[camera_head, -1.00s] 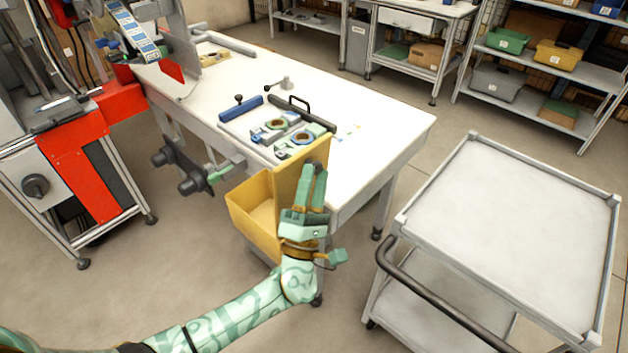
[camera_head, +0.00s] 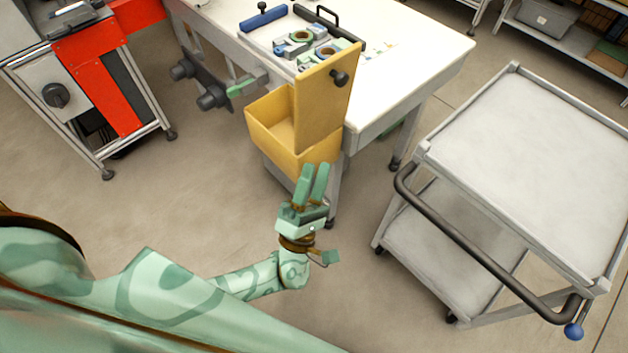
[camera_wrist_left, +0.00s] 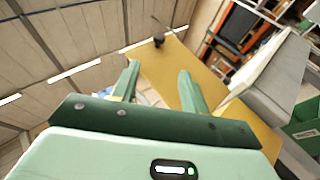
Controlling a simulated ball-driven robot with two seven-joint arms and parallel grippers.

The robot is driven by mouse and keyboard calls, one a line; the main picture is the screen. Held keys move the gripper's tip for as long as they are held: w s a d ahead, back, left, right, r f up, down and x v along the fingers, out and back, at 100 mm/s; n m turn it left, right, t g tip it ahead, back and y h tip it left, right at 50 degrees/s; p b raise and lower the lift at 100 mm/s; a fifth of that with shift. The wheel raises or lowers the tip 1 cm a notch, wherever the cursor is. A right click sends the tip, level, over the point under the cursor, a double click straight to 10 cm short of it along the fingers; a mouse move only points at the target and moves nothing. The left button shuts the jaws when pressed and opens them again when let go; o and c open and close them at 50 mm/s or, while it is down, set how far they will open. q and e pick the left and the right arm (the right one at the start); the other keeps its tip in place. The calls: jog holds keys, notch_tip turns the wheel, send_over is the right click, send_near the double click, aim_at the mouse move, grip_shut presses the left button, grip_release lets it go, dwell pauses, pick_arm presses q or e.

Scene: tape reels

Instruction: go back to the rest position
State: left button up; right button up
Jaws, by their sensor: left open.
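My left gripper (camera_head: 313,182) is green, open and empty. In the head view it is in front of and below the yellow bin (camera_head: 300,155), with its fingers pointing up toward it. The bin hangs at the end of the white table (camera_head: 415,75), and its raised yellow lid (camera_head: 325,98) carries a dark knob. In the left wrist view the open fingers (camera_wrist_left: 158,90) show with the yellow lid (camera_wrist_left: 218,100) beyond them. I cannot tell whether the gripper touches the bin. My right gripper is not in view.
A grey cart (camera_head: 530,150) with a dark handle stands to the right. A red and grey machine (camera_head: 95,75) stands at the left. A blue bar (camera_head: 263,20) and green-ringed reel parts lie on the table. Bare floor (camera_head: 190,200) is free between.

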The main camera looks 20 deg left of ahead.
pick_arm(q)
jog(key=shift+s+f, duration=0.35)
jog(key=shift+s, duration=0.05)
